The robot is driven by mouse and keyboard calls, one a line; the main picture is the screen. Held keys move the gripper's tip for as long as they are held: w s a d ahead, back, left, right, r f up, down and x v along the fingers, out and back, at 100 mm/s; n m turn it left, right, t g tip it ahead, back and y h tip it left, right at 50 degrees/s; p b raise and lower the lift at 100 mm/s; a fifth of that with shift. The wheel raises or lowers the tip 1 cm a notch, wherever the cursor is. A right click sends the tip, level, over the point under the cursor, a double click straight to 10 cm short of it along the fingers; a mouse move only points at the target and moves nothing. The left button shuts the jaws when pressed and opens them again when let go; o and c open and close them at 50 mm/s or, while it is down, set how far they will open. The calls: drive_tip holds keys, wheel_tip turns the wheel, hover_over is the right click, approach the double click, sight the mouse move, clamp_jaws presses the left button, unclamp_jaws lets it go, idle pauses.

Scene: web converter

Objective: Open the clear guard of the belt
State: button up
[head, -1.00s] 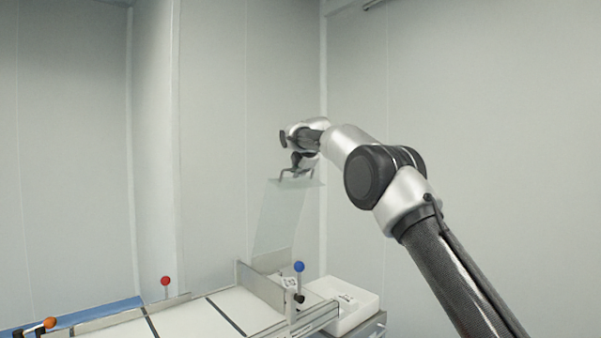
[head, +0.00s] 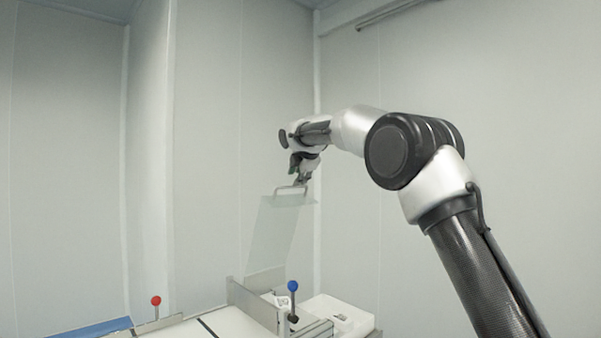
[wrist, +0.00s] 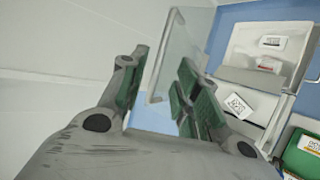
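The clear guard (head: 268,238) of the belt stands raised, nearly upright, at the far end of the belt. A grey bar handle (head: 291,189) is along its top edge. My gripper (head: 302,182) is at the handle, near its right end. In the wrist view my gripper (wrist: 160,88) is open, with a wide gap between its green-padded fingers. The guard (wrist: 183,48) and its handle show beyond and between the fingers. I see no finger closed on the handle; whether one touches it I cannot tell.
A blue-knobbed lever (head: 293,286) stands beside the guard's base, and a red-knobbed lever (head: 155,300) farther left. A white bin (head: 340,312) sits at the right. A green box (wrist: 302,154) shows in the wrist view. The space above the guard is free.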

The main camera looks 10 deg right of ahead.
drive_tip(key=v, duration=0.3)
idle(0.5)
drive_tip(key=s+d+f+m+g, duration=0.2)
drive_tip(key=s+f+m, duration=0.25)
drive_tip(key=f, duration=0.25)
drive_tip(key=s+d+f+m+g, duration=0.1)
drive_tip(key=s+f+m+g, duration=0.15)
drive_tip(key=f+m, duration=0.35)
drive_tip(key=s+d+f+m+g, duration=0.1)
drive_tip(key=s+d+f+m, duration=0.3)
drive_tip(key=s, duration=1.2)
drive_tip(key=s+d+f+m+h, duration=0.1)
drive_tip(key=s+d+f+m, duration=0.3)
drive_tip(key=s+d, duration=0.6)
drive_tip(key=s+d+f+m+g, duration=0.1)
drive_tip(key=s+d+f+m, duration=0.3)
drive_tip(key=s, duration=1.9)
drive_tip(key=d+f, duration=0.1)
drive_tip(key=d, duration=0.2)
drive_tip(key=shift+d+g+h, duration=0.35)
drive_tip(key=shift+h, duration=0.05)
